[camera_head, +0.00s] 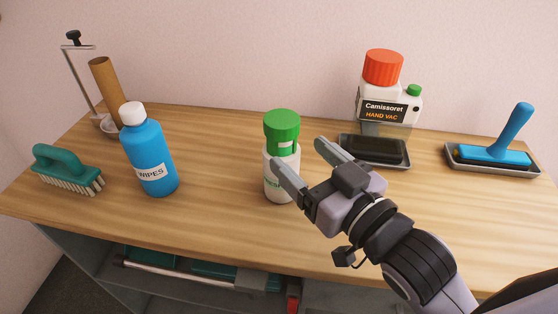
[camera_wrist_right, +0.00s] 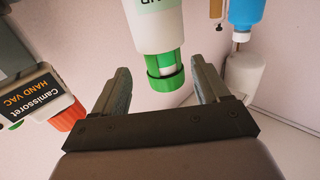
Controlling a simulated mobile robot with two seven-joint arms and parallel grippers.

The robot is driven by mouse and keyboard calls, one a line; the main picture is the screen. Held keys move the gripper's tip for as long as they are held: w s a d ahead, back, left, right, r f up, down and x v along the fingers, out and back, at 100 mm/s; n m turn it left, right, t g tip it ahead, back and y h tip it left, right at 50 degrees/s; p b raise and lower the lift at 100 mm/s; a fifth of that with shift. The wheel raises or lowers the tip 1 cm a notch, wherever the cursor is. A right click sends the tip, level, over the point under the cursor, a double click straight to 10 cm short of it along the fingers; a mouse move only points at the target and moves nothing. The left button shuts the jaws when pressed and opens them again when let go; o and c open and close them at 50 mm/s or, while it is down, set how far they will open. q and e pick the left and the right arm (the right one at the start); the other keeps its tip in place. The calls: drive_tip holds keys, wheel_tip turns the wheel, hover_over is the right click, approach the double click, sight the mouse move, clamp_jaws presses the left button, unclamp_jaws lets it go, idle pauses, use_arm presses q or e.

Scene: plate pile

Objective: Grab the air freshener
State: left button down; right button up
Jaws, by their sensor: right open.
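The air freshener appears to be the white can with a green cap (camera_head: 281,132), standing upright mid-table. My right gripper (camera_head: 298,154) is open, its fingers reaching toward the can from the right. One finger overlaps the can's front in the head view, and the other is at its right. In the right wrist view, the can's green cap (camera_wrist_right: 165,82) shows upside down in the gap between the open fingers. I cannot tell whether either finger touches it. My left gripper is not in view.
A blue wipes bottle (camera_head: 148,155) and a green brush (camera_head: 66,168) stand at left, near a paper-roll holder (camera_head: 88,90). A hand vac (camera_head: 382,95) stands behind right. A blue-handled tool (camera_head: 508,135) sits in a tray at far right. Front-left wood is clear.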

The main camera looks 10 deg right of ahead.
sight(290, 147)
drive_tip(key=shift+w+a, duration=0.15)
drive_tip(key=shift+w, duration=0.15)
drive_tip(key=shift+w+a+r, duration=0.1)
drive_tip(key=shift+w+a, duration=0.15)
drive_tip(key=shift+w, duration=0.25)
drive_tip(key=x, duration=0.3)
drive_tip(key=shift+w+a, duration=0.3)
drive_tip(key=shift+w, duration=0.25)
clamp_jaws()
